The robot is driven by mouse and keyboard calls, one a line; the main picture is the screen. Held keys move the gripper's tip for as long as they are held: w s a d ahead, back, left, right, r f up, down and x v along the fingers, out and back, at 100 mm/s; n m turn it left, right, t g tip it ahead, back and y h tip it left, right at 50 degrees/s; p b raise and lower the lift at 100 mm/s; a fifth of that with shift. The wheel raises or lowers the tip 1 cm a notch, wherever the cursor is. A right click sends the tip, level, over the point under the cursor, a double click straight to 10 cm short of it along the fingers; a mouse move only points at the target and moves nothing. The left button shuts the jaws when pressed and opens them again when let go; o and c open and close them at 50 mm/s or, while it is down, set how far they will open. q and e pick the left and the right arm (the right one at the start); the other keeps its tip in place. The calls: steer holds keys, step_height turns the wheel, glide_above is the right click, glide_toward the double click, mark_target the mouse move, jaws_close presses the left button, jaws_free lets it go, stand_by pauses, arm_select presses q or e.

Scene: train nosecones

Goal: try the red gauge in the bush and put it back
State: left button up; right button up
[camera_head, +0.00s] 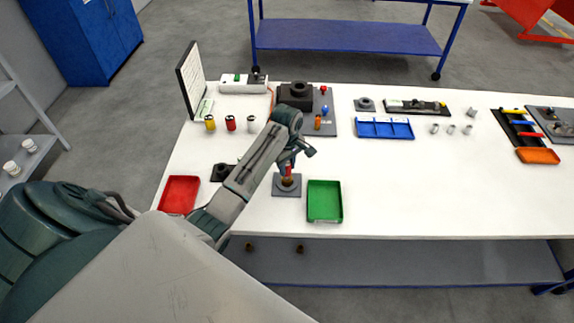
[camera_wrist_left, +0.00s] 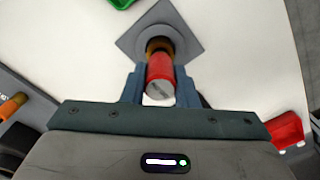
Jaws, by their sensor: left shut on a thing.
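The red gauge (camera_head: 288,170) is upright between the fingers of my left gripper (camera_head: 288,160). In the left wrist view the gripper (camera_wrist_left: 160,85) is shut on the red gauge (camera_wrist_left: 160,70), whose pale end faces the camera. Directly beneath the gauge is the brownish bush (camera_wrist_left: 158,46), on a round grey seat with a square grey plate (camera_wrist_left: 138,40). The plate also shows in the head view (camera_head: 280,192). The gauge's lower end is hidden, so I cannot tell how deep it sits in the bush. My right gripper is out of view.
A green tray (camera_head: 325,217) stands just right of the plate and a red tray (camera_head: 178,209) to the left. Yellow, red and white cylinders (camera_head: 231,123) stand farther back. The table's right front is clear.

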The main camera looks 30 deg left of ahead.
arm_select(q)
steer(key=shift+f, duration=1)
stand_by(1.8)
steer(key=shift+r, duration=0.15)
stand_by(0.7)
steer(key=shift+r, duration=3.6)
